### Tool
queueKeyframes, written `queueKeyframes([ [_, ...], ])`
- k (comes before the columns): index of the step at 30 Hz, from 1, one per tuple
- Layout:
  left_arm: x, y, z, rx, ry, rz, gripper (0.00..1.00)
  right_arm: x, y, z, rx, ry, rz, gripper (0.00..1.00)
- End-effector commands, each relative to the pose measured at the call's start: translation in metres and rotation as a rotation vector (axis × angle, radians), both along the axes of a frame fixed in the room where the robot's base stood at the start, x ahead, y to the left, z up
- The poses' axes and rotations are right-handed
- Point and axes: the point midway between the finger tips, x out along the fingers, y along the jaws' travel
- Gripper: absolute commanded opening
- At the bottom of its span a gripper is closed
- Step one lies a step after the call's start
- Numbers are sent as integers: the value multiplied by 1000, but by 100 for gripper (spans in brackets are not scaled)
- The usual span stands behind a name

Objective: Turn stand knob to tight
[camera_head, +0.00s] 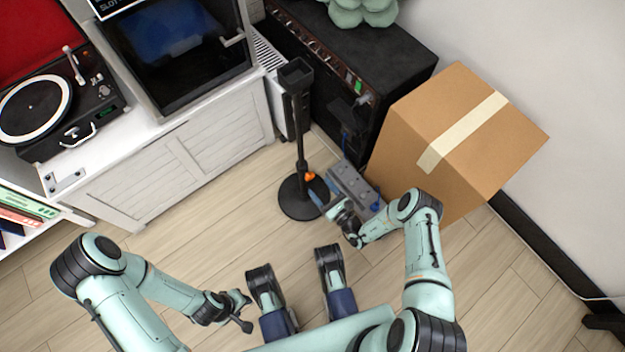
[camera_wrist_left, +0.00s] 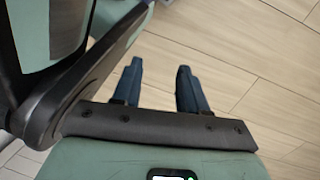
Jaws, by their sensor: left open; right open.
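The black stand (camera_head: 299,118) is upright on the floor, with a round base (camera_head: 294,204) and a holder at its top. Its orange knob (camera_head: 310,176) is low on the pole, facing right. My right gripper (camera_head: 322,193) is open just right of and below the knob, its blue fingers pointing towards the pole. I cannot tell whether a finger touches the knob. My left gripper is open and empty in the left wrist view (camera_wrist_left: 161,76), with bare floor beyond its fingers. In the head view, my left arm is low on the left, away from the stand.
A grey device (camera_head: 352,184) lies on the floor right of the stand, behind my right gripper. A large cardboard box (camera_head: 425,115) and a black amplifier (camera_head: 300,60) stand behind. A white cabinet (camera_head: 170,165) with a turntable (camera_head: 45,105) is at left. Floor between is clear.

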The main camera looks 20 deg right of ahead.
Motion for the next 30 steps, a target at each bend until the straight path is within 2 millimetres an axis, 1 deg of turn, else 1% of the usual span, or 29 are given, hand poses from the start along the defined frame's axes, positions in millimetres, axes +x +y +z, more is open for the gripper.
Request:
queueKeyframes([
  [1, -6, 1, -5, 0, 20, 3, 43, 11, 4, -1, -1, -4, 3, 66],
  [3, -14, 2, -9, -2, 45, 5, 43, 22, 8, 0, -1, -3, 3, 66],
  [6, -22, 3, -12, -4, 74, 8, 43, 35, 13, -1, -1, -3, 3, 66],
  [9, -28, 3, -14, -6, 93, 10, 43, 43, 15, 0, 0, -1, 2, 66],
  [13, -32, 4, -15, -6, 105, 12, 43, 47, 17, 0, 0, 0, 1, 66],
  [20, -32, 4, -15, -7, 106, 12, 43, 48, 17, 0, 1, 0, 1, 66],
  [21, -32, 4, -15, -7, 106, 12, 43, 48, 17, 0, 1, 0, 1, 59],
  [23, -32, 4, -15, -7, 106, 11, 43, 48, 17, 0, 1, 0, 1, 40],
  [24, -32, 4, -15, -6, 105, 11, 43, 48, 17, 0, 1, 0, 1, 26],
  [25, -32, 4, -15, -6, 105, 11, 43, 47, 17, 0, 1, 0, 1, 17],
  [26, -32, 4, -15, -6, 105, 11, 43, 47, 17, 0, 1, 1, 1, 9],
  [30, -32, 4, -15, -6, 105, 11, 43, 47, 17, 0, 2, 2, 1, 9],
])
